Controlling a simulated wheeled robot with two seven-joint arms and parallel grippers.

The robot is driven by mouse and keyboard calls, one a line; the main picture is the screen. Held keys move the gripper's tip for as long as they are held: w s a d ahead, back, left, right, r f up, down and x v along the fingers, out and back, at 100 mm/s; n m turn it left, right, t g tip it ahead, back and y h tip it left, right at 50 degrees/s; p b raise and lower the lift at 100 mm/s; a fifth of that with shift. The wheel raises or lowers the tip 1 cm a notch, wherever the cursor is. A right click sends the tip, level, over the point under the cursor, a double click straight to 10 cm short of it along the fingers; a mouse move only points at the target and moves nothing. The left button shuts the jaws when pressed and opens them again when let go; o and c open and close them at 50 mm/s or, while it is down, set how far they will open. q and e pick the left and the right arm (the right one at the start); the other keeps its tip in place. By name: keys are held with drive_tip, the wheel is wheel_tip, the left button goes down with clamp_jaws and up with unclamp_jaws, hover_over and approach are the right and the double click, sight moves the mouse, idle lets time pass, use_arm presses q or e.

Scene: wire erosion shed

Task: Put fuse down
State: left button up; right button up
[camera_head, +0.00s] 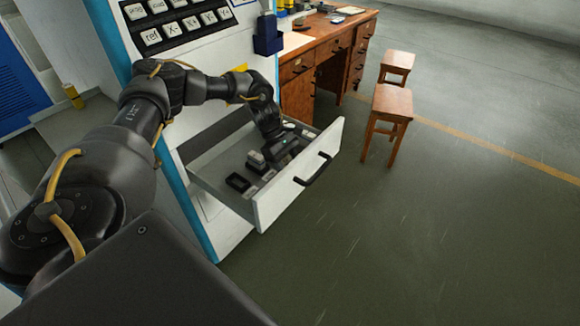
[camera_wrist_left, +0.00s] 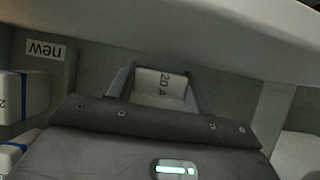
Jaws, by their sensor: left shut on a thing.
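My left gripper (camera_head: 281,158) reaches down into the open drawer (camera_head: 268,205) of the machine in the head view. In the left wrist view the gripper (camera_wrist_left: 160,88) is shut on a white fuse (camera_wrist_left: 160,84) marked "20 A", which sits between its two fingers. The fuse is low inside the drawer, near a grey wall; I cannot tell whether it touches the drawer floor. A label reading "new" (camera_wrist_left: 45,50), upside down, is on the drawer's surface to the left. My right gripper is not in view.
White-and-blue blocks (camera_wrist_left: 25,97) stand left of the gripper. Black holders (camera_head: 238,182) and a pale block (camera_head: 257,159) are in the drawer beside the gripper. The drawer front has a black handle (camera_head: 313,170). A wooden desk (camera_head: 320,45) and stools (camera_head: 391,100) stand behind; open floor lies right.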

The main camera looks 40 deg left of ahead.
use_arm(q)
drive_tip(key=o, duration=1)
drive_tip(key=shift+r, duration=0.15)
drive_tip(key=v, duration=1.2)
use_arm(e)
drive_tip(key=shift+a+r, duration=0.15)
